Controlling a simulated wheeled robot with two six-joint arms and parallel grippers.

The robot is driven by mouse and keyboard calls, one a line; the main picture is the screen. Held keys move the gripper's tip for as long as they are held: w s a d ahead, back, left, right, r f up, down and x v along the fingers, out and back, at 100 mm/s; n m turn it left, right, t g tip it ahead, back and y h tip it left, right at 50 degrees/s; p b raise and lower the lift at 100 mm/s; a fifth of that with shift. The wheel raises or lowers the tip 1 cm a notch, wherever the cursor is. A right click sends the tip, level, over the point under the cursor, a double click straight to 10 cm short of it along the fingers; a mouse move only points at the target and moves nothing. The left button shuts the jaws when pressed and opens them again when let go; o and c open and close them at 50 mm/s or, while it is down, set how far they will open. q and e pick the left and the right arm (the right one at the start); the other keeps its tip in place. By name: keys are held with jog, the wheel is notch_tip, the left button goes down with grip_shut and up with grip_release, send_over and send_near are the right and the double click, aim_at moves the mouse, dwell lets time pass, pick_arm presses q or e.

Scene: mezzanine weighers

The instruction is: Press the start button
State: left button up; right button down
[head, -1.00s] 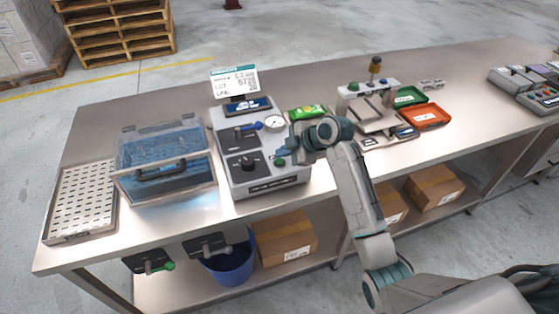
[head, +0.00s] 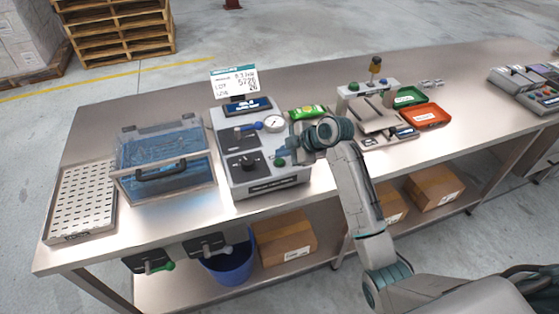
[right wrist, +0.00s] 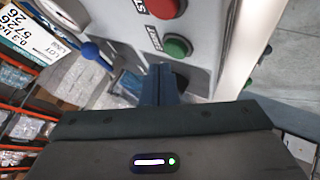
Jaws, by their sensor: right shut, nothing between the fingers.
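The green start button (head: 280,162) is on the sloped front of a grey control unit (head: 262,186), at its right side. In the right wrist view the green button (right wrist: 177,47) has a label beside it, and a red button (right wrist: 164,7) is near it. My right gripper (head: 281,153) is at the unit's right side, close to the green button. In the right wrist view its shut, empty fingers (right wrist: 160,82) point toward the panel just below the green button. I cannot tell whether they touch the panel. My left gripper is not in view.
The unit also carries a black knob (head: 243,164), a blue-handled lever (head: 250,127), a round gauge (head: 274,123) and a display (head: 234,83). A clear-lidded blue water tank (head: 165,165) stands left of it. A green packet (head: 307,111) lies behind my right gripper.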

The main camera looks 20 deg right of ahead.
aim_at(283, 162)
jog(key=shift+f, duration=0.1)
jog(key=shift+f, duration=0.35)
jog(key=shift+f+b, duration=0.35)
jog(key=shift+f, duration=0.1)
dwell(0.6)
jog(key=shift+r, duration=0.15)
jog(key=shift+r+p, duration=0.75)
notch_tip(283, 162, up, 5)
jog(key=p, duration=0.4)
dwell(0.9)
